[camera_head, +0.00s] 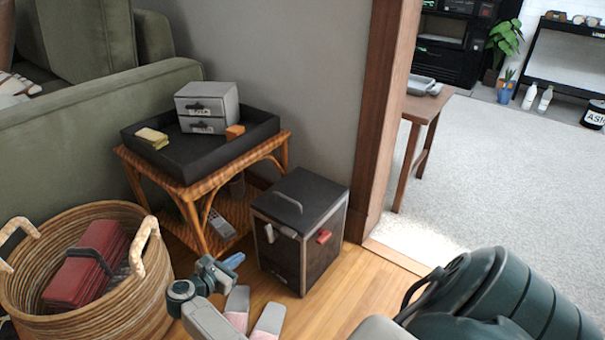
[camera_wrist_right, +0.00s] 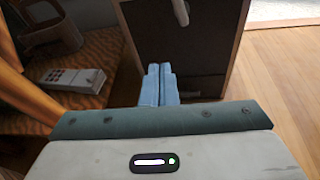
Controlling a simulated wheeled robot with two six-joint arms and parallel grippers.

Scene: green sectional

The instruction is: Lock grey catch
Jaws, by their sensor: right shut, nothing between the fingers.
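A dark box (camera_head: 285,262) with light edges and a black lid stands on the wood floor. A pale grey catch (camera_head: 269,233) is on its front, near the upper left. A pale elongated part, likely this catch, hangs at the top of the right wrist view (camera_wrist_right: 181,12). A red catch (camera_head: 323,237) is on the box's right side. My right gripper (camera_head: 234,261) is shut and empty, left of the box's front and below the grey catch. Its blue fingertips (camera_wrist_right: 159,84) are together, apart from the catch. My left gripper is not in view.
A wicker side table (camera_head: 204,191) with a black tray stands behind and left of the box. A remote (camera_head: 222,223) lies on its lower shelf. A woven basket (camera_head: 130,312) stands at the left. Open floor (camera_head: 365,285) is at right.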

